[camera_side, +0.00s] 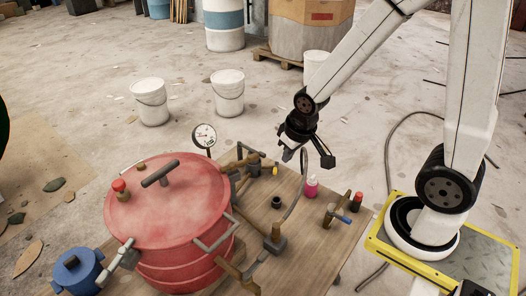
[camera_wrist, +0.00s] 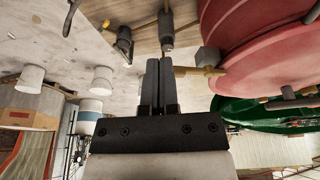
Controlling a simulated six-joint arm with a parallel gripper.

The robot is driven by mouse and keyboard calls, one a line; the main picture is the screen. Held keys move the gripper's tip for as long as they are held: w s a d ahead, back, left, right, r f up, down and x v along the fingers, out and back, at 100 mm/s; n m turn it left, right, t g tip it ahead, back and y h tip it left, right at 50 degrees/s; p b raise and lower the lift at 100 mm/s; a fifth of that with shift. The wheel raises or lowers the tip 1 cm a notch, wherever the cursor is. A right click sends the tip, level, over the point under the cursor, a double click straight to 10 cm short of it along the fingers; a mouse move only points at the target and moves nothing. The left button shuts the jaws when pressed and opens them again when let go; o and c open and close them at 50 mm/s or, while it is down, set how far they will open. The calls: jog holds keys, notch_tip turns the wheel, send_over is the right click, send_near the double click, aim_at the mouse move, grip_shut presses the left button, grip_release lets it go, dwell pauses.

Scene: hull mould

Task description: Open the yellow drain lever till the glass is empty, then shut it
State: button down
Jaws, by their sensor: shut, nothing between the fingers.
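A small yellow piece (camera_side: 275,171), which looks like the drain lever, shows at the far edge of the wooden table, beside the brass pipework (camera_side: 252,160) of the red pot (camera_side: 165,205). I cannot tell whether it is open or shut. I cannot make out the glass or its level. My gripper (camera_side: 287,155) hangs above the table's far side, to the right of the lever and higher. In the wrist view its fingers (camera_wrist: 159,62) are together and empty, pointing toward a dark cylinder (camera_wrist: 166,30) and a brass fitting (camera_wrist: 202,70). I cannot tell whether they touch.
A gauge (camera_side: 204,136) stands behind the pot. A pink bottle (camera_side: 312,187), a black ring-like part (camera_side: 276,202), a blue-handled valve (camera_side: 340,216) and a red-capped bottle (camera_side: 357,202) stand on the table (camera_side: 300,250). A blue pot (camera_side: 77,272) is at front left. White buckets (camera_side: 150,101) stand behind.

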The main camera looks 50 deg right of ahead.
jog(key=w+d+f+m+t+h, duration=0.1)
jog(key=w+d+f+m, duration=0.2)
jog(key=w+d+f, duration=0.4)
jog(key=w+d+f+m+t, duration=0.15)
jog(key=w+d+f, duration=0.3)
jog(key=d, duration=0.45)
jog(key=s+d+f+m, duration=0.1)
jog(key=d+f+m, duration=0.1)
jog(key=d+f, duration=0.3)
jog(key=s+d+f+m+t, duration=0.1)
jog(key=d+f+m, duration=0.2)
jog(key=f, duration=0.9)
jog(key=d, duration=0.3)
jog(key=shift+s+d+m, duration=0.15)
jog(key=shift+s+m, duration=0.05)
jog(key=shift+m, duration=0.15)
jog(key=shift+f+t, duration=0.1)
jog(key=shift+t, duration=0.15)
